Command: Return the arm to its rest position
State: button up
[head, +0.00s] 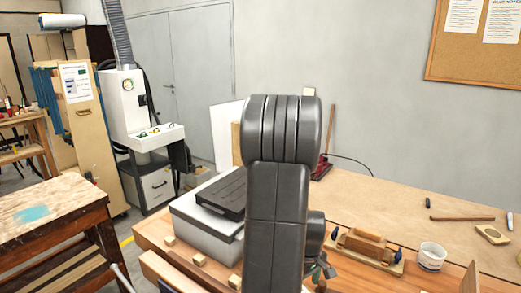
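My dark grey arm stands upright in the middle of the head view. Its thick rounded joint is at the top, with a broad link running down to the bottom edge. A shorter dark joint of mine shows just right of that link, low in the view. Small dark parts beneath it may belong to my gripper, but the link hides most of them. I cannot make out the fingers or anything held.
A workbench (380,195) spans the right side. On it are a grey box (203,222) with a black top, a wooden jig (368,245), a white tub (432,256) and a wood block (492,234). A paint-stained table (50,205) stands left.

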jog(key=shift+r, duration=0.75)
